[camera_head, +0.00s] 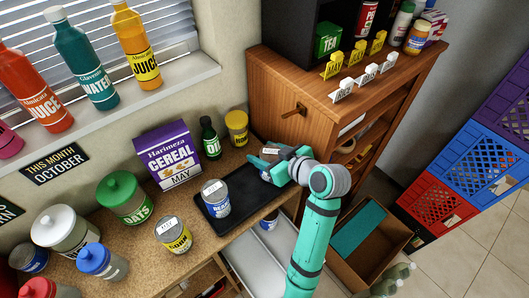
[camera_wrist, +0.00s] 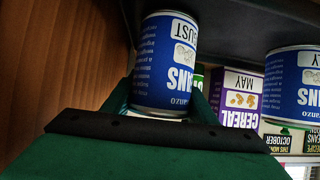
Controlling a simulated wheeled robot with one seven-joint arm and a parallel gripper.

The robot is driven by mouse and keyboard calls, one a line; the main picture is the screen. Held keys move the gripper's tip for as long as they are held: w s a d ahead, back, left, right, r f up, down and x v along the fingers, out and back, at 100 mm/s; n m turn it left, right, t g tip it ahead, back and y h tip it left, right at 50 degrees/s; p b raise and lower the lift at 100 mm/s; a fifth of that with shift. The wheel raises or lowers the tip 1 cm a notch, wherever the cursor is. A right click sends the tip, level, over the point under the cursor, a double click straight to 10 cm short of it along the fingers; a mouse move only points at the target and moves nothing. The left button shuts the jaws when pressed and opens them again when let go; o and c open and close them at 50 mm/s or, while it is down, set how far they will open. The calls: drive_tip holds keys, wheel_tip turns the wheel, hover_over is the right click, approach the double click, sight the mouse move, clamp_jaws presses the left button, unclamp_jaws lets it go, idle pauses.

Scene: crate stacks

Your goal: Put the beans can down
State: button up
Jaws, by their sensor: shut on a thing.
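My gripper (camera_head: 268,163) is shut on a blue beans can (camera_wrist: 165,65) at the right end of the black tray (camera_head: 241,212). The held can's label reads beans, with part of a month ending in "UST". In the wrist view, which is upside down, the can is upright and its base is at or close to the dark tray surface; I cannot tell whether it touches. In the head view my fingers hide most of it. Another beans can (camera_head: 216,198) stands on the tray to the left; it also shows in the wrist view (camera_wrist: 293,85).
A purple cereal box (camera_head: 168,155), green oil bottle (camera_head: 210,138) and yellow-lidded jar (camera_head: 237,128) stand behind the tray. A soup can (camera_head: 174,236) stands left of it. The wooden cabinet (camera_head: 285,100) is close on the right. Bare tray lies between the two beans cans.

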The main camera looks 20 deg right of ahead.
drive_tip(key=shift+f, duration=0.1)
drive_tip(key=o, duration=1.4)
drive_tip(key=shift+s+r, duration=0.15)
drive_tip(key=shift+r, duration=0.05)
drive_tip(key=v, duration=1.1)
drive_tip(key=shift+s+d+r, duration=0.15)
drive_tip(key=shift+s+d, duration=0.05)
drive_tip(key=shift+s, duration=0.05)
